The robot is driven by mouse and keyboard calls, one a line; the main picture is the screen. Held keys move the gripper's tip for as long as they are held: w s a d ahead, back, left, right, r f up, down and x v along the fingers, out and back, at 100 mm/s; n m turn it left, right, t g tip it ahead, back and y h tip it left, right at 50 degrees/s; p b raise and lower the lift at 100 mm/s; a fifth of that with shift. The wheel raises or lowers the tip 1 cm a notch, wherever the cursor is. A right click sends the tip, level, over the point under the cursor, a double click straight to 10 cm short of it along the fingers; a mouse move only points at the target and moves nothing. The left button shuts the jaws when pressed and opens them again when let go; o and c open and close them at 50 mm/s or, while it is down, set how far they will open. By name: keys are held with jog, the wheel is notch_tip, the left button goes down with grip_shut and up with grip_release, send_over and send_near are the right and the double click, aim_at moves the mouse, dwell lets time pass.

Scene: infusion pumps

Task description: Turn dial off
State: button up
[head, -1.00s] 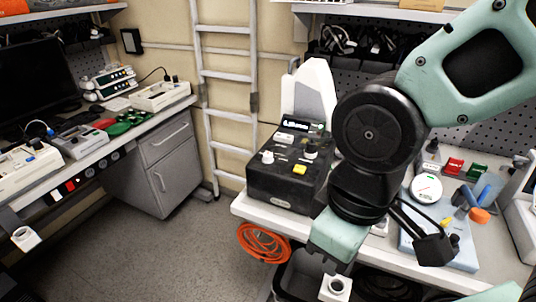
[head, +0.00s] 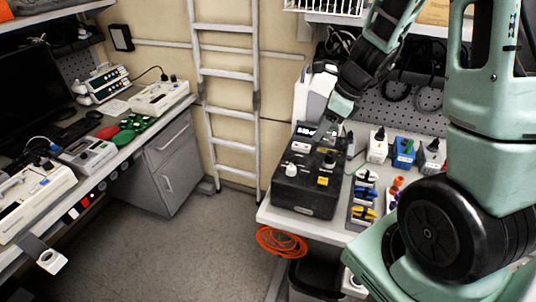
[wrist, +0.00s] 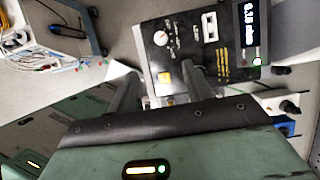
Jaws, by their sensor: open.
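A black pump box (head: 298,196) stands on the right bench, with a lit display (head: 306,130) at its back. On its top are a white knob (head: 291,170) at left, a dark dial (head: 330,159) at right, a white switch (head: 300,146) and a yellow button (head: 323,181). My gripper (head: 337,124) is over the right rear of the box. In the wrist view my gripper (wrist: 160,84) is open and empty, its fingers either side of the yellow button (wrist: 165,76) as seen. The white knob (wrist: 160,38) shows beyond; the dark dial seems hidden behind the right finger.
A rack of coloured clips (head: 362,200) stands close to the box's right. An orange cable coil (head: 282,242) hangs below the bench edge. A ladder (head: 228,120) leans at the wall; the floor left is clear.

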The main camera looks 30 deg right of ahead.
aim_at(292, 167)
jog(key=b+x, duration=0.4)
jog(key=x, duration=1.3)
jog(key=shift+w+f+b, duration=0.15)
jog(key=shift+b, duration=0.15)
jog(key=shift+c, duration=0.3)
jog(key=c, duration=0.9)
